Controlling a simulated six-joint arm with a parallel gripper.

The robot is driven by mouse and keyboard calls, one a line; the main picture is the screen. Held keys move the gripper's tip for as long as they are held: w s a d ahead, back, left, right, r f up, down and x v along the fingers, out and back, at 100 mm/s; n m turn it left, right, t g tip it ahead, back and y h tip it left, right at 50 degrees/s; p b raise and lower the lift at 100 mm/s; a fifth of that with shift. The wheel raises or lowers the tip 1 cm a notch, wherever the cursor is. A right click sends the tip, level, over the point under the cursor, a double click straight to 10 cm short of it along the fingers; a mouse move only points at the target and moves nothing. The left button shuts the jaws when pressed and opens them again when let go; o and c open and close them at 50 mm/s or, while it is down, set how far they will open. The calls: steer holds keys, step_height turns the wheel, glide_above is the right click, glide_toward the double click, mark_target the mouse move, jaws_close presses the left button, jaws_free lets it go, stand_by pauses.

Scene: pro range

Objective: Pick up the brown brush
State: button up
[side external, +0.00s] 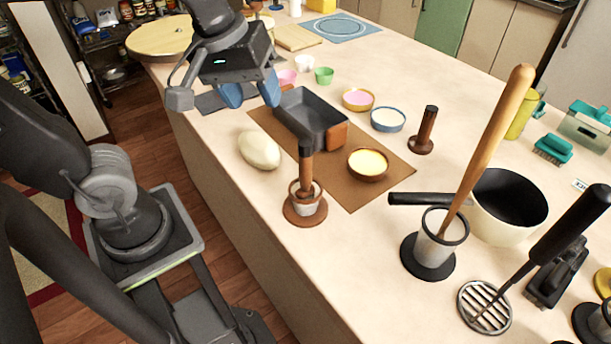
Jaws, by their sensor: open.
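A brown-handled tool (306,166), which may be the brown brush, stands upright in a small ring holder (305,208) with a round brown base near the counter's front edge. Its lower end is hidden in the holder, so I cannot see bristles. Another upright brown tool (426,129) stands on a round base farther right; I cannot tell whether it is a brush. My gripper (250,93) has blue fingertips and is open and empty. It hangs left of and behind the dark pan, well away from both brown tools.
A pale dough lump (260,149) lies to the left. A tall wooden-handled tool (495,135) and a cream pot (507,222) stand right.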

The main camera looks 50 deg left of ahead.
mark_target(306, 159)
steer(key=w+d+r+n+g, duration=0.2)
steer(key=w+d+n+g, duration=0.3)
steer(key=n, duration=0.8)
steer(key=shift+t, duration=0.7)
steer(key=f, duration=0.2)
steer(key=d+f, duration=0.1)
steer(key=f, duration=0.5)
steer(key=shift+w+d+f, duration=0.15)
steer(key=shift+w, duration=0.1)
steer(key=shift+a+f, duration=0.15)
steer(key=shift+f, duration=1.2)
steer(key=shift+a+f, duration=0.1)
steer(key=shift+f, duration=1.25)
